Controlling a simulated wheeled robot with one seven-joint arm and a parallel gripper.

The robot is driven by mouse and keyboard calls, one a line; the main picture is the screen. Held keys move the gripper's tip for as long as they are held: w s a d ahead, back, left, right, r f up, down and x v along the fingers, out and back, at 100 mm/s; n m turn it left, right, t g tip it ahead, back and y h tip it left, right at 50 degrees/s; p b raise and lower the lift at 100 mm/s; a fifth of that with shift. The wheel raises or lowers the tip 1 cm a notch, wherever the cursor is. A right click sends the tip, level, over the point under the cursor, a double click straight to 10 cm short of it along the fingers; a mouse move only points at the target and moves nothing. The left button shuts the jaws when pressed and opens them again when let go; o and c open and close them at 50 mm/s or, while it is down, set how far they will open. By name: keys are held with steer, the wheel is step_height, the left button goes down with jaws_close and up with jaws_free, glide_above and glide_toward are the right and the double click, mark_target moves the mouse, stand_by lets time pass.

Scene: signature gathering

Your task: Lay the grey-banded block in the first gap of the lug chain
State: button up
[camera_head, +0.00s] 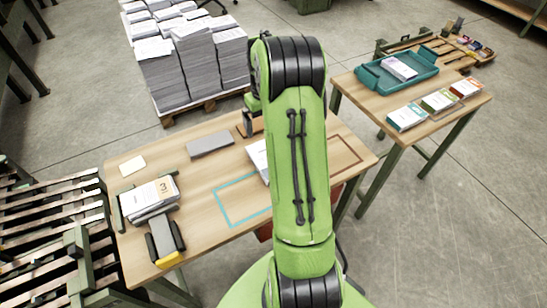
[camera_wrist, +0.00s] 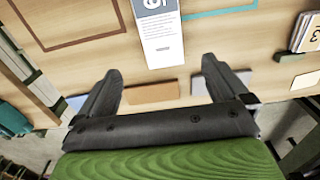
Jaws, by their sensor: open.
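A white block with a grey band bearing a numeral (camera_wrist: 156,30) lies on the wooden table in the wrist view, just beyond my open fingertips. In the head view a white block (camera_head: 257,155) shows partly, the rest hidden behind my arm. My gripper (camera_wrist: 162,70) is open and empty, apart from the block. In the head view, its dark fingers (camera_head: 247,122) show beside my arm, near the table's back edge. What looks like the lug chain (camera_head: 45,235), dark with wooden slats, runs along the left; I cannot make out its first gap.
The table (camera_head: 145,255) bears a number-3 stack (camera_head: 150,195), a yellow-ended grey holder (camera_head: 165,237), a grey slab (camera_head: 210,144), a brown block (camera_wrist: 152,92), and teal (camera_head: 222,208) and brown outlines. A side table holds a teal tray (camera_head: 375,78) and banded blocks (camera_head: 408,117). Paper stacks (camera_head: 195,70) stand behind.

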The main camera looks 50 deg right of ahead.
step_height(320, 180, down, 16)
steer(key=b, duration=0.4)
steer(key=shift+s+r+b, duration=0.1)
steer(key=shift+s+b, duration=0.05)
steer(key=shift+b, duration=0.25)
steer(key=shift+r, duration=0.15)
steer(key=shift+c, duration=0.3)
steer(key=c, duration=1)
step_height(320, 180, up, 10)
steer(key=p, duration=0.3)
